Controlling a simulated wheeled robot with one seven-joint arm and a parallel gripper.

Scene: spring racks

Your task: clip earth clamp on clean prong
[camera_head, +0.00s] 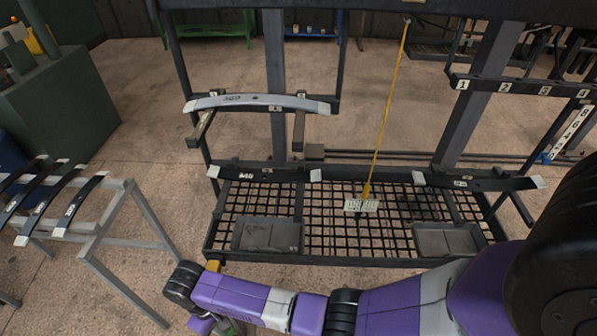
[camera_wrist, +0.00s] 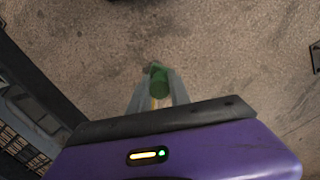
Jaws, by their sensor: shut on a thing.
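My gripper (camera_wrist: 158,90) is shut on a small green object, which I take for the earth clamp (camera_wrist: 158,78); its jaws are not clear. In the head view my gripper (camera_head: 226,328) is at the bottom edge, mostly cut off, in front of and below the rack. The rack (camera_head: 330,260) has short prongs on its left side: a brownish prong (camera_head: 201,130) and another prong (camera_head: 299,132), both under a light grey leaf spring (camera_head: 257,102). I cannot tell which prong is clean. The clamp is well apart from the rack.
Dark springs (camera_head: 265,175) with white ends lie along the lower bar. A yellow cord (camera_head: 384,110) hangs to a white tag (camera_head: 361,205) over the mesh. A grey stand (camera_head: 115,205) with dark springs is at left. Floor between the stand and rack is clear.

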